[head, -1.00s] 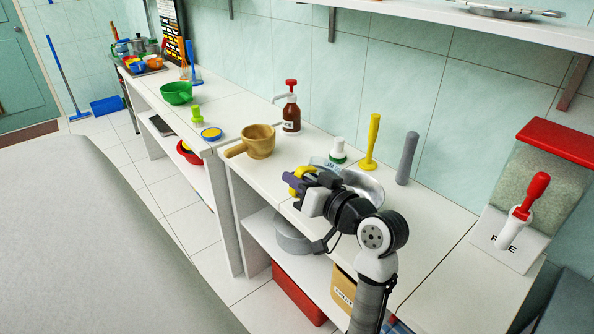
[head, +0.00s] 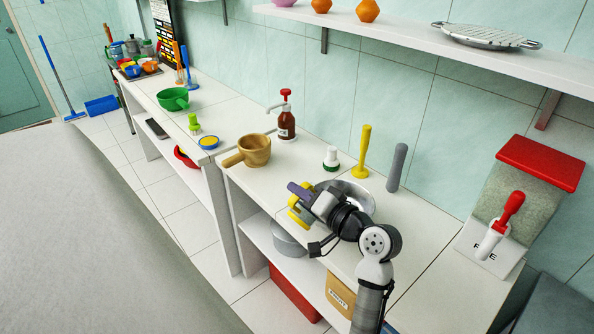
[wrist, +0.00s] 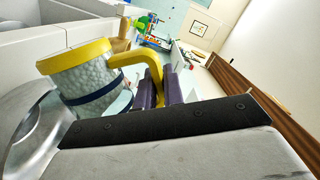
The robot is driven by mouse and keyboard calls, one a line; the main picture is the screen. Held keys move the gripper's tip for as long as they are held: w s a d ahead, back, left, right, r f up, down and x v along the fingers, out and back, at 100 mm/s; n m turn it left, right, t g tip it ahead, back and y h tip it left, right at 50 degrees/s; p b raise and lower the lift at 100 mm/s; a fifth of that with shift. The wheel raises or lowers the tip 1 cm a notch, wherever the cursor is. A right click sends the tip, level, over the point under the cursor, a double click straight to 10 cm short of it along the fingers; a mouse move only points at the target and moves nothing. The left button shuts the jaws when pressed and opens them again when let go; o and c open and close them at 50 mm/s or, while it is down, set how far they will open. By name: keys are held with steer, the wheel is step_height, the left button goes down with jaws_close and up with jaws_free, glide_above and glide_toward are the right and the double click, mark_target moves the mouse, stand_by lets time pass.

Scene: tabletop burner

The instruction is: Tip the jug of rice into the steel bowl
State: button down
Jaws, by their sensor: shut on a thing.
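The jug is a cylinder with a yellow rim, yellow handle and dark blue band, filled with pale grains. It fills the left of the wrist view (wrist: 85,80). In the head view only yellow parts of the jug (head: 296,216) show beside my gripper. My gripper (head: 299,192) has purple fingers (wrist: 160,88), shut on the jug's handle. The shiny steel bowl (head: 362,190) stands on the white counter just behind my wrist, partly hidden by it. Its rim also shows at the wrist view's left edge (wrist: 22,135). I cannot tell the jug's exact tilt, or see the bowl's contents.
A white-capped bottle (head: 331,158), yellow pestle (head: 363,152) and grey cylinder (head: 397,168) stand behind the bowl. A wooden pot (head: 254,150) and brown pump bottle (head: 286,122) stand to the left. A red-lidded dispenser (head: 520,205) is at the right. A shelf (head: 400,45) hangs above.

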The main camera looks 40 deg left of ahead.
steer(key=shift+w+d+r+m+p, duration=0.1)
steer(key=shift+w+r+m+p, duration=0.25)
steer(key=shift+w+m+p, duration=0.45)
steer(key=shift+w+r+m+p, duration=0.3)
steer(key=shift+w+m+p, duration=0.2)
steer(key=shift+m+p, duration=0.6)
steer(key=shift+w+d+r+m+p, duration=0.1)
steer(key=shift+w+r+m+p, duration=0.4)
steer(key=shift+p, duration=0.8)
steer(key=shift+w+f+m+y, duration=0.2)
steer(key=shift+w+m+y, duration=0.1)
steer(key=shift+w+m, duration=0.15)
steer(key=w+m, duration=0.2)
steer(key=w+r+m, duration=0.1)
steer(key=w+m, duration=0.1)
steer(key=shift+d, duration=0.15)
steer(key=shift+w+d+f+m+y, duration=0.1)
steer(key=shift+w+f+m, duration=0.05)
steer(key=shift+w+m, duration=0.7)
steer(key=shift+w+d+f+m+y, duration=0.1)
steer(key=shift+w+f+m, duration=0.05)
steer(key=shift+w+m, duration=0.75)
steer(key=shift+w+f+m+y, duration=0.1)
steer(key=shift+w+f+m, duration=0.05)
steer(key=shift+w+m, duration=0.7)
steer(key=shift+s, duration=0.15)
